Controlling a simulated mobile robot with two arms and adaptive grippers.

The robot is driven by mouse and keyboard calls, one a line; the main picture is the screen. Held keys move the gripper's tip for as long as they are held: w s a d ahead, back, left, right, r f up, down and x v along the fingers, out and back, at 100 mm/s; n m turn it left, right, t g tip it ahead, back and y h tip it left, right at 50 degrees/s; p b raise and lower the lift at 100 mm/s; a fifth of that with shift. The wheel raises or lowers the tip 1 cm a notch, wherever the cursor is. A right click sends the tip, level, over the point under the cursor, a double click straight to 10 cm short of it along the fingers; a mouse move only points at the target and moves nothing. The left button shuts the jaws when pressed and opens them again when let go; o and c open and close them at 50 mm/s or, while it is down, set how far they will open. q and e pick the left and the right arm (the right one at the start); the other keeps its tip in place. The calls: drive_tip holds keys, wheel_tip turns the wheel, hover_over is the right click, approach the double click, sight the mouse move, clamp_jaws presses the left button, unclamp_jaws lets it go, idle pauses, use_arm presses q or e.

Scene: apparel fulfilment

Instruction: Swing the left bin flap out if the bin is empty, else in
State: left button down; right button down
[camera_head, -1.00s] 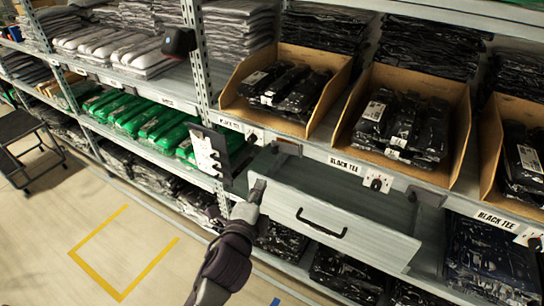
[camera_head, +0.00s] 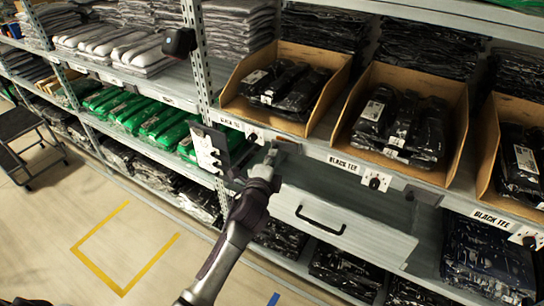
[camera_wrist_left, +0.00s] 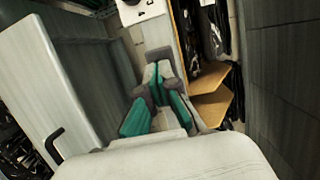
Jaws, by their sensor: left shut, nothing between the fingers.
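The left cardboard bin (camera_head: 284,84) stands on the middle shelf and holds several black bagged packs (camera_head: 290,88), so it is not empty. Below its front edge are a "BLACK TEE" label and a white plate with a black knob (camera_head: 254,136). A small brownish tab (camera_head: 288,147) sticks out at the shelf edge just right of the knob; I cannot tell for sure whether it is the flap. My left gripper (camera_head: 271,154) is shut and empty, its tips close to the tab; contact is unclear. Its teal-padded fingers (camera_wrist_left: 160,85) show in the left wrist view. My right gripper is out of view.
A grey drawer (camera_head: 385,242) with a black handle (camera_head: 320,222) is pulled out below the gripper. A white panel (camera_head: 208,148) hangs at the upright left of it. Two more cardboard bins (camera_head: 462,130) stand to the right. Open floor lies at lower left.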

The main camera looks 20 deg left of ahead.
use_arm(q)
drive_tip(key=shift+w+a+m+h+p, duration=0.65)
drive_tip(key=shift+w+h+p, duration=0.2)
drive_tip(key=shift+h+p, duration=0.3)
